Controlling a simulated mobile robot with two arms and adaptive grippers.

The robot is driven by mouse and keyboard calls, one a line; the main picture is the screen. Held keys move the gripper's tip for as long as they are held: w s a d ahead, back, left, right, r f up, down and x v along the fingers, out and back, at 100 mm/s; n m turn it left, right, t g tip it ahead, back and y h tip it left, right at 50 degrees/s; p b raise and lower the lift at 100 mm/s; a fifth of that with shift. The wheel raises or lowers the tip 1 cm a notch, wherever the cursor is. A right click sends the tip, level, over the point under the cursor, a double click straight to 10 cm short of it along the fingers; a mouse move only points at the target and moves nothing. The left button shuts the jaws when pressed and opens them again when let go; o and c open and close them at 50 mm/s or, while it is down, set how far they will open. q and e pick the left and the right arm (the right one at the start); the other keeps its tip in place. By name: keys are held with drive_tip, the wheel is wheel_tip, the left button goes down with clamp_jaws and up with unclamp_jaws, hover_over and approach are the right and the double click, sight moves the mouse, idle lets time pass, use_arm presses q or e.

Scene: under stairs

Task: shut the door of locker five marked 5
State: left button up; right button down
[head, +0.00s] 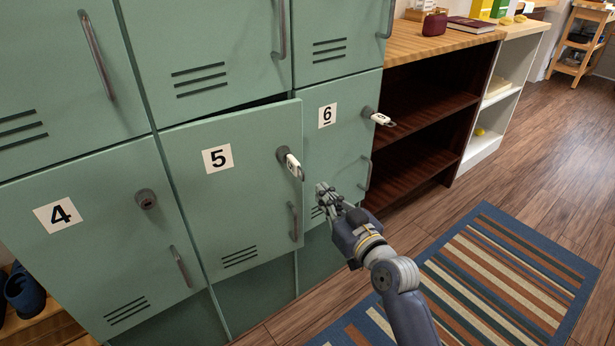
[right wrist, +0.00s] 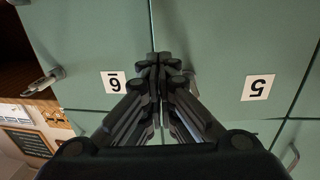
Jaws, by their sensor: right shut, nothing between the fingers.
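The green door of locker five (head: 240,190) bears a white label with a 5. It stands slightly ajar: a dark gap shows along its top, and its right edge sticks out past locker 6. A key with a pale tag (head: 290,163) is in its lock, and a vertical handle (head: 293,221) is below. My right gripper (head: 325,190) is shut and empty, just right of the door's free edge, in front of locker 6 (head: 335,140). In the right wrist view the fingers point between the upside-down 6 and the door marked 5 (right wrist: 225,50). Whether they touch is unclear. My left gripper is out of view.
Locker 4 (head: 95,240) on the left is shut. Locker 6 on the right has a key with a tag (head: 378,117). A dark wooden shelf unit (head: 425,120) stands to the right. A striped rug (head: 510,270) lies on the open floor.

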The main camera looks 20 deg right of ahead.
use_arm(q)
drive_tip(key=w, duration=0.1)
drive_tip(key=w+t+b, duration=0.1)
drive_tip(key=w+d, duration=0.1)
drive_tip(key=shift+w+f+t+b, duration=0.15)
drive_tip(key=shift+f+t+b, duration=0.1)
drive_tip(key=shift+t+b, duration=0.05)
use_arm(e)
drive_tip(key=w+a, duration=0.1)
drive_tip(key=w, duration=0.8)
drive_tip(key=shift+w+a, duration=0.2)
drive_tip(key=shift+a, duration=0.2)
